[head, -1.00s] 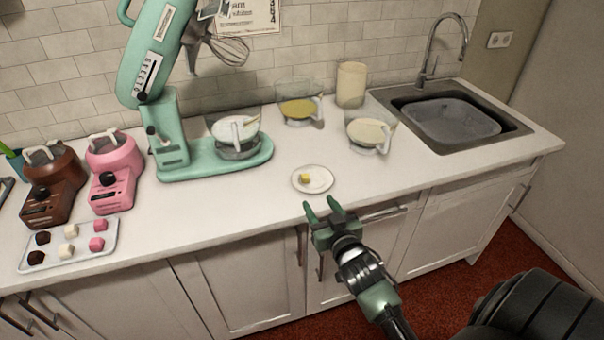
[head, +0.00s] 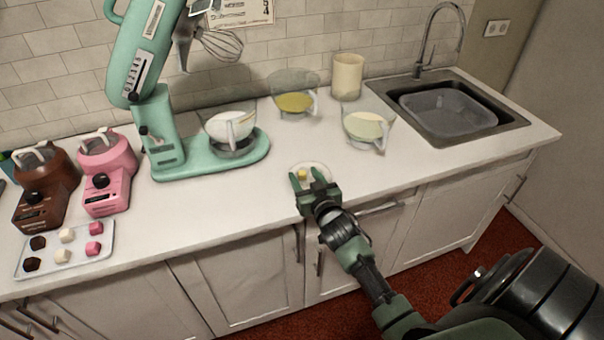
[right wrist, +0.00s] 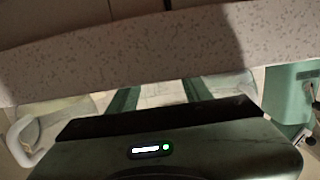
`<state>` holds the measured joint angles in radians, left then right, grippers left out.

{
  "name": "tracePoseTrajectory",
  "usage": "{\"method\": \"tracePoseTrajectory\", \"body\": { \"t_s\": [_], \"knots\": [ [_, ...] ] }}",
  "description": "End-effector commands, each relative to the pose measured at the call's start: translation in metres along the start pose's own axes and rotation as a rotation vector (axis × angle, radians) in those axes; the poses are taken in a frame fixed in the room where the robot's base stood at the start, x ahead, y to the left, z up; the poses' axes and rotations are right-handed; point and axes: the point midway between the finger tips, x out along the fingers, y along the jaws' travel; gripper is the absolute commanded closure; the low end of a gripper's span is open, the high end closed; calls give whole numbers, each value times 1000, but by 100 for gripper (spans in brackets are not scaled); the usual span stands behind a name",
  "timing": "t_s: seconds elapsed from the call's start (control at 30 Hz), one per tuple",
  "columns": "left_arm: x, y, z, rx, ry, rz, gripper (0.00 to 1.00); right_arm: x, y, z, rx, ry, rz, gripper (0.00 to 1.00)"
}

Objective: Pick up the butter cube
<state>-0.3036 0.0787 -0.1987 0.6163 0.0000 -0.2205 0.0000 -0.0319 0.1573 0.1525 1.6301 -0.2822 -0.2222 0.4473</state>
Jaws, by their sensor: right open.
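The small yellow butter cube (head: 302,174) sits on a small white plate (head: 321,166) near the front edge of the counter. My right gripper (head: 307,178) is open, its green fingertips over the near side of the plate. In the head view the cube shows between or just beyond the fingertips; I cannot tell whether they are lower than its top. The gripper hides much of the plate. In the right wrist view the two green fingers (right wrist: 160,95) are apart, and I cannot make out the cube. My left gripper is not in view.
A mint stand mixer (head: 165,150) with a glass bowl (head: 230,128) stands left of the plate. Two glass jugs (head: 294,102) (head: 368,128) and a beige canister (head: 347,77) stand behind it. A sink (head: 445,112) is at right. Counter beside the plate is clear.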

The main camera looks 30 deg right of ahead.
Motion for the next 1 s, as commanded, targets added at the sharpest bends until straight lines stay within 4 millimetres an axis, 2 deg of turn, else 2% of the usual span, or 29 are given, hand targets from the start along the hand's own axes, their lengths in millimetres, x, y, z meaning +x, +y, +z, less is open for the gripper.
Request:
{"method": "tracePoseTrajectory", "body": {
  "t_s": [0.17, 0.33, 0.37, 0.77, 0.87, 1.0],
  "knots": [
    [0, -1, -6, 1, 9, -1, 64, 0, 0, 0, 0, 0, -1, 51],
    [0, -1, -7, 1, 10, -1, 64, 0, 0, 0, 0, 0, -1, 98],
    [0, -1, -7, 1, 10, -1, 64, 0, 0, 0, 0, 0, -1, 100],
    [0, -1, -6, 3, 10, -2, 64, -1, 0, -4, 0, 1, -1, 100],
    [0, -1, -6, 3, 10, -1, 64, -2, 0, -14, 0, 3, -1, 100],
    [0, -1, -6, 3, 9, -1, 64, -6, 0, -40, -2, 6, -2, 100]
  ]
}}
